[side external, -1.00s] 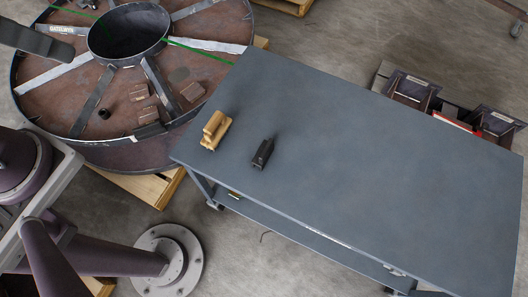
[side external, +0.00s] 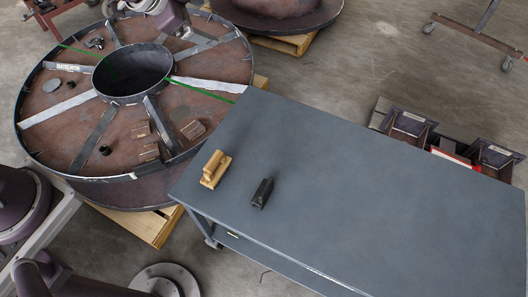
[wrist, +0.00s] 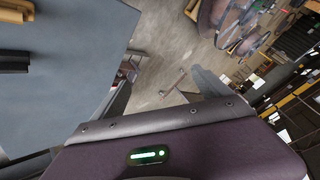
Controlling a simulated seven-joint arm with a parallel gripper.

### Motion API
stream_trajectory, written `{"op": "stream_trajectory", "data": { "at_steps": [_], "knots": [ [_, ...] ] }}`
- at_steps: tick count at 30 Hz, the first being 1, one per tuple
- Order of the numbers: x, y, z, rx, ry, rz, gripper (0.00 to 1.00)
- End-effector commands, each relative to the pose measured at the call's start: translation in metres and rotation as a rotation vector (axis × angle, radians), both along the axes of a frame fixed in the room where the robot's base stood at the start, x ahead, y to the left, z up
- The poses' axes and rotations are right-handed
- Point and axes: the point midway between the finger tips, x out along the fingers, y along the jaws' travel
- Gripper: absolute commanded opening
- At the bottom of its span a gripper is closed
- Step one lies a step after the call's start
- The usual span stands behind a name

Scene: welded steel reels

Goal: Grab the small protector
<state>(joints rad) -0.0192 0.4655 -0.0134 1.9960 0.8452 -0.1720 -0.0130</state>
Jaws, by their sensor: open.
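No object is labelled as the small protector, and I cannot tell for sure which one it is. Two small things sit on the blue-grey table (side external: 380,190) near its left end: a tan, wood-coloured block with a raised top (side external: 215,170) and a black ridged block (side external: 262,192) to its right. In the wrist view the tan block (wrist: 15,10) and the black block (wrist: 14,61) are at the upper left, cut by the frame edge. My gripper (wrist: 110,112) is open, apart from both blocks, with nothing seen between its fingers.
A large steel reel (side external: 45,130) with spokes lies left of the table, holding brown blocks (side external: 193,132) and a short black cylinder (side external: 105,150). Dark bins (side external: 405,125) stand behind the table. Most of the tabletop is clear.

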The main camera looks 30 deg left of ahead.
Motion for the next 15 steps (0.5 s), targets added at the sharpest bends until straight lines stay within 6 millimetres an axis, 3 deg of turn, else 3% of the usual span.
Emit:
{"op": "stream_trajectory", "data": {
  "at_steps": [1, 4, 6, 9, 12, 15],
  "knots": [
    [0.011, -0.018, -0.043, -0.019, 0.021, -0.112, 0.87],
    [0.009, -0.063, -0.127, -0.112, 0.048, -0.37, 0.87],
    [-0.015, -0.094, -0.184, -0.215, 0.083, -0.541, 0.87],
    [-0.071, -0.127, -0.245, -0.389, 0.138, -0.742, 0.87],
    [-0.124, -0.145, -0.278, -0.544, 0.187, -0.872, 0.87],
    [-0.158, -0.152, -0.292, -0.64, 0.215, -0.938, 0.87]
  ]
}}
